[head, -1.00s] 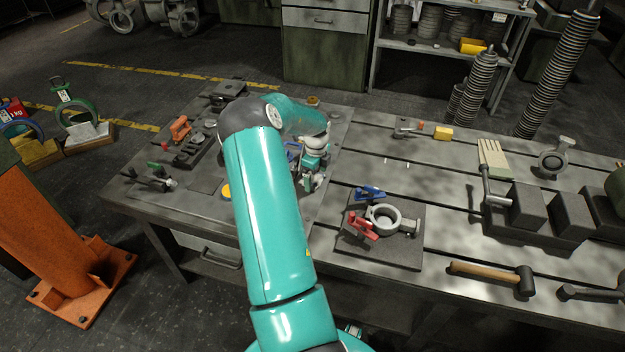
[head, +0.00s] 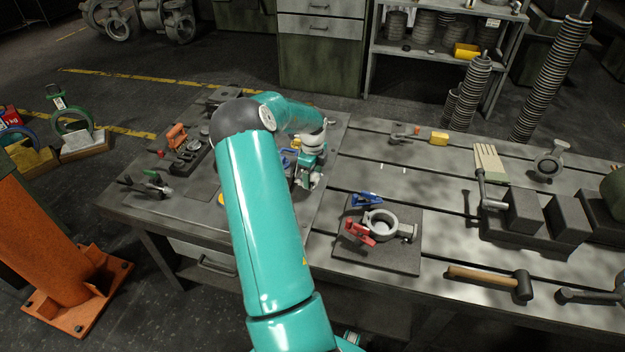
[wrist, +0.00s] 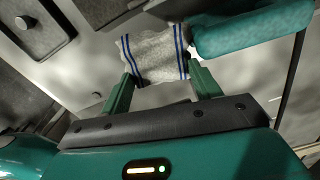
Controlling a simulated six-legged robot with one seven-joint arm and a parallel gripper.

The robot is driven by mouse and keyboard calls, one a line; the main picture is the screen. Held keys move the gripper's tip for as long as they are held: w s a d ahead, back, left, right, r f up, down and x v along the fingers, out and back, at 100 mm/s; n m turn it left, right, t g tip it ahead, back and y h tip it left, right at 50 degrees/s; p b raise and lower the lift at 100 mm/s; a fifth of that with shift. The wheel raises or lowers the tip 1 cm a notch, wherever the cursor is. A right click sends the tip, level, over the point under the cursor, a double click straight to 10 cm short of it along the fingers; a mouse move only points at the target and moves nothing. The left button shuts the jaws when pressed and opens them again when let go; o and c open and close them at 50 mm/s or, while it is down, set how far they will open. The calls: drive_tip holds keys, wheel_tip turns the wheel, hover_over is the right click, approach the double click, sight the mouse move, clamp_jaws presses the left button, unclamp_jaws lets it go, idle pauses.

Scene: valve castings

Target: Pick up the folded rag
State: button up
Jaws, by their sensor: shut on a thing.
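The folded rag (wrist: 155,57), pale grey with blue stripes near its edges, is between the two green fingers of my gripper (wrist: 162,84) in the wrist view. My gripper is shut on it, with a finger at each side. In the head view my gripper (head: 307,176) is over the left part of the bench, beyond my forearm. I cannot clearly make out the rag there, and my arm hides part of the bench.
A dark plate with a grey ring casting (head: 380,223) and red and blue clamps lies right of my gripper. A mallet (head: 522,285), a brush (head: 488,162) and dark blocks (head: 523,210) are farther right. An orange clamp (head: 176,137) stands at left.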

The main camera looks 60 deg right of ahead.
drive_tip(key=s+a+r, duration=0.3)
drive_tip(key=a+r, duration=0.6)
drive_tip(key=a, duration=0.4)
drive_tip(key=shift+a+r, duration=0.3)
drive_tip(key=shift+a, duration=0.05)
